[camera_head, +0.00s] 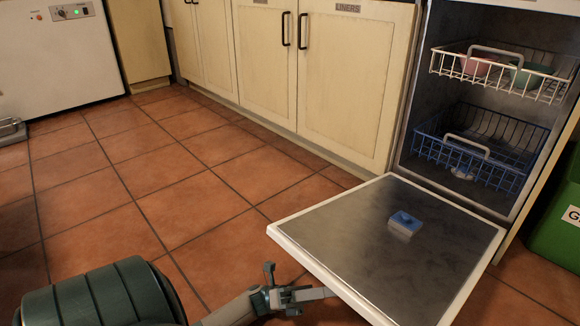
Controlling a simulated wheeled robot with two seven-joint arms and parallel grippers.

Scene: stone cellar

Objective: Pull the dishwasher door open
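The dishwasher door (360,265) is swung down and lies about level, its steel inner face up and a pale rim around it. The open dishwasher (425,125) stands behind it at the right. A small blue-topped block (405,224) sits on the inner face of the door. My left gripper (318,293) is at the bottom middle, at the door's near left edge. Its fingertips end at the rim; I cannot tell if they touch it, or how far apart they are. My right gripper is not in view.
A white upper rack (500,83) with bowls and a blue lower rack (500,165) are inside the dishwasher. A green bin (555,225) stands at the right. Cream cupboards (265,60) line the back. A white appliance (55,65) is at the far left.

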